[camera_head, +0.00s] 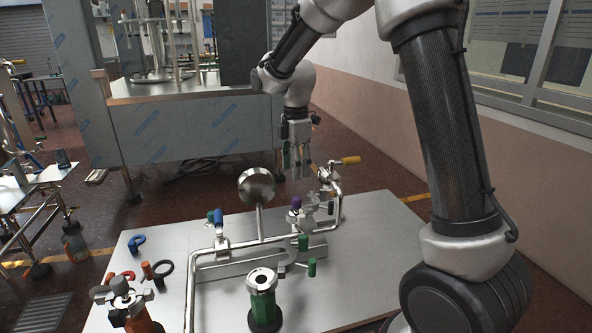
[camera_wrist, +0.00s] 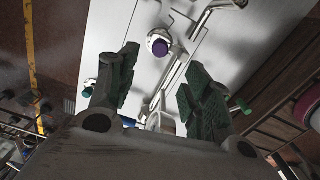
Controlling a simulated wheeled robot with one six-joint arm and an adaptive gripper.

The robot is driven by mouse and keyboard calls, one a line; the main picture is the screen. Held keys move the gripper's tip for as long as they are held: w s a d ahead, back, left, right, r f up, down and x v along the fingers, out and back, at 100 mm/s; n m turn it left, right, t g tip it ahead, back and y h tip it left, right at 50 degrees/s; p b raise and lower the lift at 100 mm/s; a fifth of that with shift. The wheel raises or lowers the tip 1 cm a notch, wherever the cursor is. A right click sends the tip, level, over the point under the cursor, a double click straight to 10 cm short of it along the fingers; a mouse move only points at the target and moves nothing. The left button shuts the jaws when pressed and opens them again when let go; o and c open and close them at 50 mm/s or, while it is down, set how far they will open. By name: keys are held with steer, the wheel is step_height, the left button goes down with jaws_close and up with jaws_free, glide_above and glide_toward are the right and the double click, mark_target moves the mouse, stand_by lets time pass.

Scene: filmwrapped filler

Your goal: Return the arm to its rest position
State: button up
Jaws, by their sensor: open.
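My gripper (camera_head: 297,160) hangs at the end of my arm, above the far part of the metal table, pointing down. In the wrist view my gripper (camera_wrist: 155,92) has its two dark green-padded fingers spread apart with nothing between them. A purple-capped fitting (camera_head: 296,203) stands on the pipework (camera_head: 240,245) below and near the gripper; the purple cap (camera_wrist: 159,47) also shows beyond the fingertips in the wrist view. My arm rises on the right of the head view and bends over to the left.
The table (camera_head: 365,235) carries a yellow-handled valve (camera_head: 350,160), a blue-handled valve (camera_head: 218,215), a round metal disc (camera_head: 257,185), a green-bodied part (camera_head: 263,300) and an orange part (camera_head: 138,315). A film-wrapped machine (camera_head: 190,125) stands behind. The table's right side is clear.

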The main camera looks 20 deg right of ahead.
steer(key=s+d+r+m+t, duration=0.1)
steer(key=s+d+r+m, duration=0.2)
steer(key=s, duration=0.7)
steer(key=s+d+r+m+t, duration=0.2)
steer(key=s+d+r+m, duration=0.2)
steer(key=s+d+m, duration=0.3)
steer(key=s+d+r+m+t, duration=0.1)
steer(key=s+d+r+m, duration=0.3)
steer(key=s+m, duration=0.5)
steer(key=s+d, duration=0.1)
steer(key=s, duration=0.3)
steer(key=shift+m, duration=0.4)
